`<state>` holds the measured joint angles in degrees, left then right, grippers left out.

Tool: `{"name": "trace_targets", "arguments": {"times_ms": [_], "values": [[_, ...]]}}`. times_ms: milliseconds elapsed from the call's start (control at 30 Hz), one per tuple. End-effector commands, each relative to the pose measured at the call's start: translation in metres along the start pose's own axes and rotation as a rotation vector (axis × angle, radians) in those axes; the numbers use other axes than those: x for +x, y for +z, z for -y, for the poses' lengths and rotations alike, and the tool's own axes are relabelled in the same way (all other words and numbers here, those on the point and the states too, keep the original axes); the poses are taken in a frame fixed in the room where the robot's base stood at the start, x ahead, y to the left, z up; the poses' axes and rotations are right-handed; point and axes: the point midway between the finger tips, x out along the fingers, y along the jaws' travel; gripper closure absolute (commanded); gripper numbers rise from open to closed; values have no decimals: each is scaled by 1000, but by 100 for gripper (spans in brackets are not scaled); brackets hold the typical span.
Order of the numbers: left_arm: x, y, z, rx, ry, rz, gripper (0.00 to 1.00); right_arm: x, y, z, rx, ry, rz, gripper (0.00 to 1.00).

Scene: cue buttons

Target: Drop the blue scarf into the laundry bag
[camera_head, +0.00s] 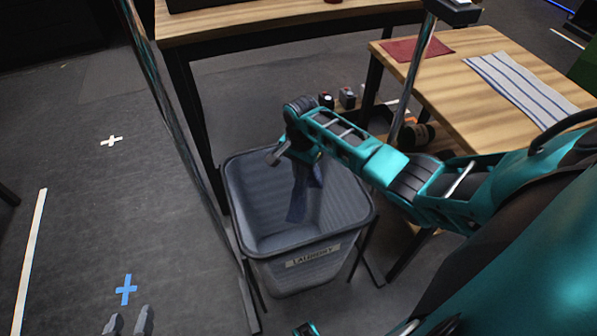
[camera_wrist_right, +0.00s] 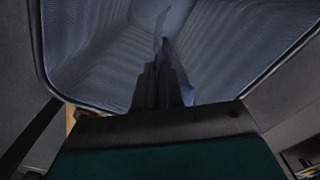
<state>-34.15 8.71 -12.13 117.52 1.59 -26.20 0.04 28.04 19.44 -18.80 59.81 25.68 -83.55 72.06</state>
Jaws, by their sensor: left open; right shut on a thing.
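The laundry bag (camera_head: 290,272) is a grey open-topped bin with a LAUNDRY label, standing in a dark frame on the floor. My right gripper (camera_head: 296,160) is over the bag's opening, shut on the dark blue scarf (camera_head: 298,205). The scarf hangs from it within the bag's opening in the head view. In the right wrist view the gripper (camera_wrist_right: 160,88) points into the bag (camera_wrist_right: 85,50), and a strip of the scarf (camera_wrist_right: 178,62) shows beyond the fingers. My left gripper (camera_head: 128,322) is open and empty at the bottom left, apart from the bag.
A wooden table (camera_head: 480,85) at the right holds a red cloth (camera_head: 415,48) and a striped cloth (camera_head: 522,85). Another wooden table (camera_head: 260,20) stands at the back. Small items (camera_head: 347,98) sit low between them. The floor at left is clear, with tape marks.

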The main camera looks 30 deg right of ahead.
Motion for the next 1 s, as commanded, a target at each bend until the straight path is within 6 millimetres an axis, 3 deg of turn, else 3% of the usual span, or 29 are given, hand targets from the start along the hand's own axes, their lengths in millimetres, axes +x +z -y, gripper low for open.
{"name": "trace_targets", "arguments": {"times_ms": [500,900,933,1000], "values": [[33,41,0,-2,5,-9,53,53,0,0,-2,0,-2,100],[36,47,0,-3,6,-5,53,56,0,0,-1,0,-1,100],[35,47,0,-3,6,-4,53,56,0,0,-1,0,-1,91],[35,48,0,-3,6,-2,53,56,0,0,-1,0,-1,84]]}}
